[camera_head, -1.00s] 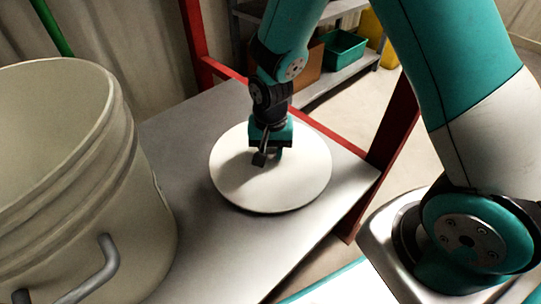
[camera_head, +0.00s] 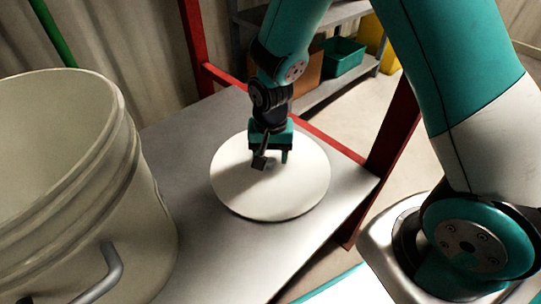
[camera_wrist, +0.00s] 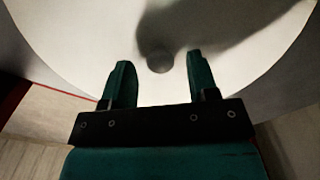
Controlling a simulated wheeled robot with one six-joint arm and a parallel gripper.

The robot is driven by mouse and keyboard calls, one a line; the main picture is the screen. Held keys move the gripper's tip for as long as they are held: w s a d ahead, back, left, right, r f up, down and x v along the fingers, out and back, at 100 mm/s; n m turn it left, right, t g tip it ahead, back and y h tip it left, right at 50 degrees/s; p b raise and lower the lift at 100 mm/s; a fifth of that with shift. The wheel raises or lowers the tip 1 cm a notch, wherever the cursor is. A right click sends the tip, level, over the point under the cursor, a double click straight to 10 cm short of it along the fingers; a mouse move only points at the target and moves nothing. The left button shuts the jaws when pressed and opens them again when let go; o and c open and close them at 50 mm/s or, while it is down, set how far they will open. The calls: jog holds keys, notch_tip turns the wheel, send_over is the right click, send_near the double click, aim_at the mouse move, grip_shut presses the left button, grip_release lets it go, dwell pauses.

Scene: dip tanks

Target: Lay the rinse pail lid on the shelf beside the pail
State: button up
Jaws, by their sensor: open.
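The rinse pail lid (camera_head: 300,190) is a round, pale disc lying flat on the grey shelf (camera_head: 235,250), to the right of the pail. The cream pail (camera_head: 75,190) stands open-topped at the left with a grey handle on its side. My gripper (camera_head: 272,162) is above the lid with its fingers pointing down. In the wrist view my gripper (camera_wrist: 160,85) has its two green fingers spread apart with nothing between them. The lid (camera_wrist: 90,45) fills much of that view, with a small dark round knob (camera_wrist: 160,61) just beyond the fingertips.
Red posts (camera_head: 392,135) and a red rail frame the shelf's far and right sides. Behind are a grey rack with a green bin (camera_head: 343,57), an orange-brown box and something yellow. A green pole (camera_head: 54,32) rises behind the pail. Bare shelf lies in front of the lid.

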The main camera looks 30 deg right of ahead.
notch_tip(320, 180, up, 10)
jog(key=p, duration=0.4)
notch_tip(320, 180, up, 9)
jog(key=n+y, duration=0.2)
jog(key=n, duration=0.2)
send_over(271, 159)
jog(key=s+a, duration=0.3)
jog(key=s, duration=0.3)
jog(key=s+a+r+n+y, duration=0.2)
jog(key=s+r+n, duration=0.6)
jog(key=s, duration=0.4)
jog(key=shift+a+r+n, duration=0.3)
jog(key=shift+a+r, duration=0.15)
jog(key=shift+r, duration=0.05)
jog(key=shift+c, duration=0.2)
